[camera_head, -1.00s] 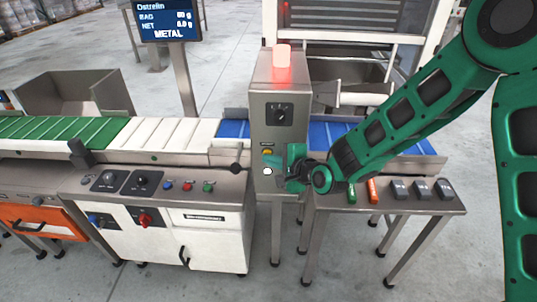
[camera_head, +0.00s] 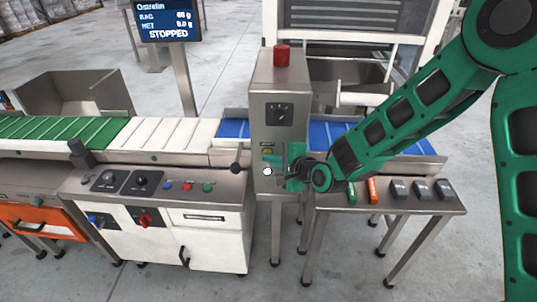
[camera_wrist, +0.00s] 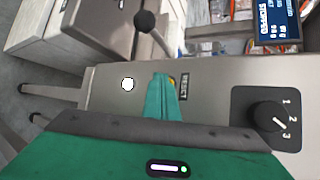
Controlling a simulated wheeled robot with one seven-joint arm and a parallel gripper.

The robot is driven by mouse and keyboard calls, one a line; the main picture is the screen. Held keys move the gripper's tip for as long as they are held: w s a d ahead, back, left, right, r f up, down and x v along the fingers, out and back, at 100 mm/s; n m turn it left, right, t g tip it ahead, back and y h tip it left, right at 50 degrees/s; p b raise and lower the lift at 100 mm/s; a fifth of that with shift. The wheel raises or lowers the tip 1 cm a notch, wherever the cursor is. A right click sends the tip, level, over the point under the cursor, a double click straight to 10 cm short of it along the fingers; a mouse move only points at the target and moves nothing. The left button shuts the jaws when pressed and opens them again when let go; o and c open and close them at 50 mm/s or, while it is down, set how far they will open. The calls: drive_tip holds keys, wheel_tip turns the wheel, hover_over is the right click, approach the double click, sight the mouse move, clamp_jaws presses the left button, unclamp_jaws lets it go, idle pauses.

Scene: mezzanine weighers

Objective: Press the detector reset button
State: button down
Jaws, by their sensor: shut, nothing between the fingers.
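The steel detector cabinet (camera_head: 283,92) stands over the belt line, with a dark rotary knob (camera_head: 280,114) and a red beacon (camera_head: 282,55) on top, now unlit. A yellow button (camera_wrist: 172,80) with a small dark label (camera_wrist: 184,87) is on its front face, mostly hidden behind my fingertips in the wrist view. A white round button (camera_head: 267,171) sits beside it, uncovered. My green gripper (camera_head: 279,160) is shut and empty, its tips at the yellow button. I cannot tell whether they touch it.
A display (camera_head: 166,20) reads STOPPED. The control cabinet (camera_head: 155,205) with knobs and coloured buttons stands left of the detector. A steel side table (camera_head: 400,205) at right holds green, orange and several grey items beneath my arm. A black ball-ended lever (camera_wrist: 145,21) is near the gripper.

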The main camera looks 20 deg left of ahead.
drive_tip(key=shift+s+d, duration=0.2)
drive_tip(key=shift+s, duration=0.55)
drive_tip(key=s, duration=0.2)
drive_tip(key=s+d, duration=0.1)
drive_tip(key=s, duration=0.1)
drive_tip(key=shift+s+d, duration=0.1)
drive_tip(key=shift+s, duration=0.3)
idle(0.5)
